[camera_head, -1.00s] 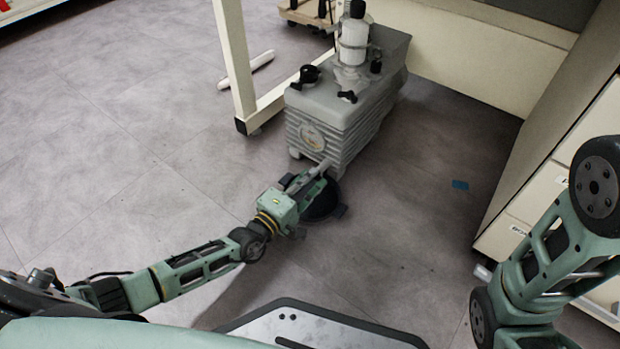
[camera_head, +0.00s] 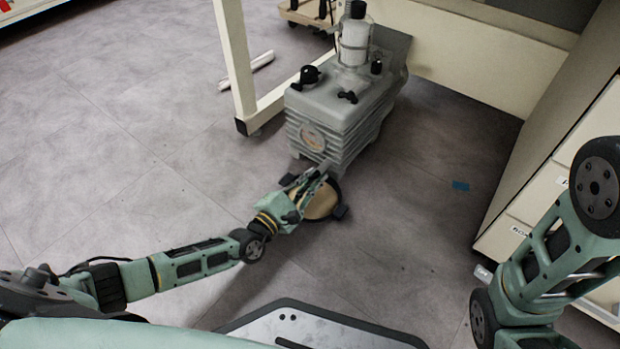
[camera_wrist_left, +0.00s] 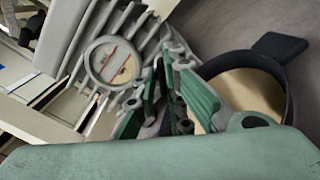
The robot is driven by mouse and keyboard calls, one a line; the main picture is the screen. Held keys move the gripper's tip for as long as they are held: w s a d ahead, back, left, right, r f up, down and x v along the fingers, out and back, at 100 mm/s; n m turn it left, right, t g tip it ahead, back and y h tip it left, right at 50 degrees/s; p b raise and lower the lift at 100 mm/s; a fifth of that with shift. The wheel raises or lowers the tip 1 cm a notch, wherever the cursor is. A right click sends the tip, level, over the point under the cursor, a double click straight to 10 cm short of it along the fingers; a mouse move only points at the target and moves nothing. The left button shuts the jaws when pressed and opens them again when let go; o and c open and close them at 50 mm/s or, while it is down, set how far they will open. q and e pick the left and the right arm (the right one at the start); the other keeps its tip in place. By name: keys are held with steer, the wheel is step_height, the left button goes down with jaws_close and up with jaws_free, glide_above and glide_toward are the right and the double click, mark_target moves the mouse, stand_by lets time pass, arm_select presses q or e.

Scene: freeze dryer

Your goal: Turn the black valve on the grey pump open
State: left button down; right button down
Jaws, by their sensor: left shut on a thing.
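The grey pump (camera_head: 335,115) stands on the floor in the head view, with a round gauge (camera_head: 312,137) on its front. My left gripper (camera_head: 319,176) is low at the pump's front, by the spout, over a round black pan (camera_head: 340,190). The gripper (camera_wrist_left: 170,95) is shut on the black valve, which is mostly hidden between the fingers. In the left wrist view, the ribbed pump front and its gauge (camera_wrist_left: 113,61) lie up and left of the fingers. The pan (camera_wrist_left: 268,65) lies to their right, tan inside. My right gripper is out of view.
Black knobs (camera_head: 308,76) and a clear-and-white bottle (camera_head: 354,42) are on top of the pump. A cream table leg (camera_head: 233,60) stands left of it. A cream cabinet (camera_head: 530,190) is at the right. The floor around is mostly clear.

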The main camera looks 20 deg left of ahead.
arm_select(q)
steer(key=n, duration=0.5)
steer(key=shift+s+d+f, duration=0.15)
steer(key=shift+s+f, duration=0.1)
steer(key=shift+f, duration=0.05)
steer(key=shift+d+n, duration=0.1)
steer(key=shift+n, duration=1.7)
steer(key=shift+r, duration=0.1)
steer(key=c, duration=1.9)
jaws_free()
steer(key=shift+c, duration=0.2)
steer(key=shift+r, duration=0.1)
steer(key=shift+s+a, duration=0.3)
steer(key=v, duration=1.1)
steer(key=shift+s, duration=0.15)
